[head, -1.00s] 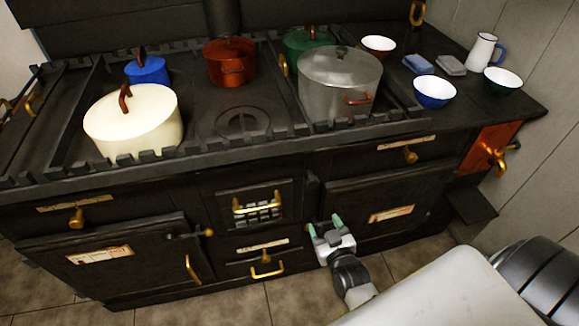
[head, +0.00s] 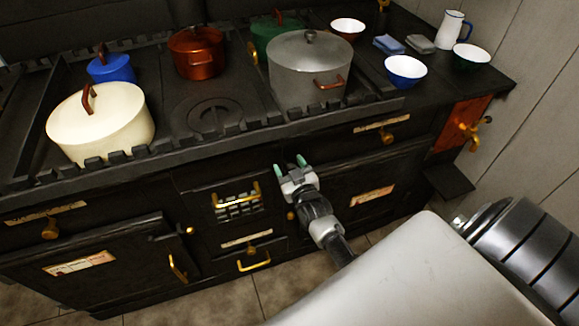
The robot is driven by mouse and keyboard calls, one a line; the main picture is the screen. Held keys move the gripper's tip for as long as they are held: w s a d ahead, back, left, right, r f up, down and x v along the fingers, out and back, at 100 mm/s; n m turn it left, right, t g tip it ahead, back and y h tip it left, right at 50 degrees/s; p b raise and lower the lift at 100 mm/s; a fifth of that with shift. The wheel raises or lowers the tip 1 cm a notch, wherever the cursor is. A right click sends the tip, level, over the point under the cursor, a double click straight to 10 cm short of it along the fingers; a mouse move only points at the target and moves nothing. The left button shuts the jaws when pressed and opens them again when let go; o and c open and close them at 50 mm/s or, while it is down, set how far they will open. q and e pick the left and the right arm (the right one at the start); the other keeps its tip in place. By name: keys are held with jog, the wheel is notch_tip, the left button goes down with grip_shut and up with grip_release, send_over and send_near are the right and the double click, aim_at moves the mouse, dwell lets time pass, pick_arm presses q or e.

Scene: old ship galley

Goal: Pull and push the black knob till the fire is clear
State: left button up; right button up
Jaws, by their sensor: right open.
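The black stove (head: 165,195) fills the view. Its small fire grate (head: 238,208), with a brass rail across it, is at the middle of the front. My right gripper (head: 290,164) is open, with two green-tipped fingers pointing up toward the stove front, just right of the grate. I see nothing between its fingers. I cannot make out a black knob clearly; the gripper covers the front right of the grate. I cannot tell whether the gripper touches the stove. My left gripper is not in view.
Brass knobs (head: 386,137) and a low brass handle (head: 254,265) stick out from the front. A cream pot (head: 105,125), grey pot (head: 300,80) and several other pots and bowls stand on top. Tiled floor shows in front.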

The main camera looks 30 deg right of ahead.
jog(key=shift+c, duration=0.2)
grip_shut()
jog(key=shift+s+a+p, duration=0.15)
jog(key=shift+s+p, duration=0.25)
jog(key=s+p, duration=0.1)
jog(key=s, duration=0.1)
jog(key=s+a+p, duration=0.1)
jog(key=s, duration=0.2)
jog(key=shift+s+a+p, duration=0.15)
jog(key=shift+s+p, duration=0.2)
jog(key=shift+o, duration=0.2)
grip_release()
jog(key=s+a, duration=0.2)
jog(key=s, duration=0.8)
jog(key=shift+s, duration=0.3)
